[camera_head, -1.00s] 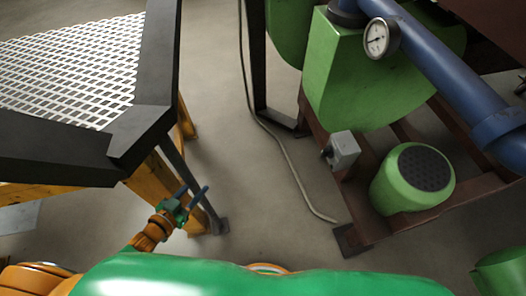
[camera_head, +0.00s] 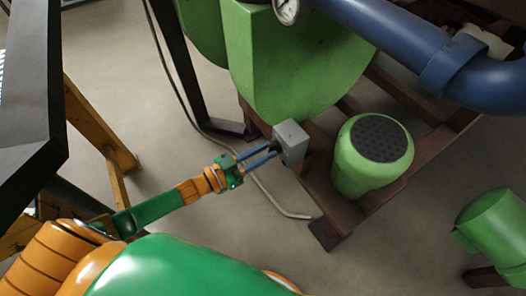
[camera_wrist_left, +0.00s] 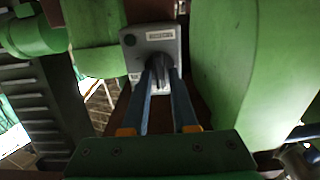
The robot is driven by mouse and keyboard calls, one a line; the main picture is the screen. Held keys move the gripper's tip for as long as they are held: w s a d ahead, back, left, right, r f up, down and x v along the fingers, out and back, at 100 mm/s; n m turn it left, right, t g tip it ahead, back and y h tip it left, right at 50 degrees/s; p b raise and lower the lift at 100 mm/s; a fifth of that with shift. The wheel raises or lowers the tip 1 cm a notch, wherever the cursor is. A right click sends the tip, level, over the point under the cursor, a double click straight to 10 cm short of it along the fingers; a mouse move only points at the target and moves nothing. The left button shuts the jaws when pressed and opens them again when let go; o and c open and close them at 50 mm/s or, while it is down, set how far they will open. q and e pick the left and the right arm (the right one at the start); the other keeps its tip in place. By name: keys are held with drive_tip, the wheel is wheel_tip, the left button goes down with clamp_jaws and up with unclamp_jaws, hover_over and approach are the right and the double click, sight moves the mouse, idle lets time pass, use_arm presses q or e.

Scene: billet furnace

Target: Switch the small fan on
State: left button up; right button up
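The small fan's grey switch box (camera_head: 291,142) is mounted on the brown frame, left of a green motor-like unit with a dark perforated top (camera_head: 373,160). In the left wrist view the switch box (camera_wrist_left: 151,42) has a pale label, and a dark knob (camera_wrist_left: 160,76) stands out from its face. My left gripper (camera_head: 272,152) points at this face. Its blue fingertips (camera_wrist_left: 161,80) lie on either side of the knob, close to it. I cannot tell whether they touch or grip it. My right gripper is not in view.
A large green housing (camera_head: 285,65) stands behind the switch box, with a blue pipe (camera_head: 400,35) above right. A cable (camera_head: 262,185) lies on the floor under my left arm. A dark-edged table (camera_head: 35,95) stands at left. Another green unit (camera_head: 492,222) is at lower right.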

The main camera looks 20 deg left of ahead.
use_arm(q)
clamp_jaws()
drive_tip(key=shift+m, duration=0.4)
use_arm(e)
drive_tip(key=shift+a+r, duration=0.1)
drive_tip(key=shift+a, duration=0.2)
use_arm(q)
drive_tip(key=shift+m, duration=0.7)
drive_tip(key=m, duration=0.4)
drive_tip(key=shift+s+d, duration=0.1)
drive_tip(key=m, duration=0.5)
drive_tip(key=shift+f+m, duration=0.15)
drive_tip(key=shift+m, duration=0.15)
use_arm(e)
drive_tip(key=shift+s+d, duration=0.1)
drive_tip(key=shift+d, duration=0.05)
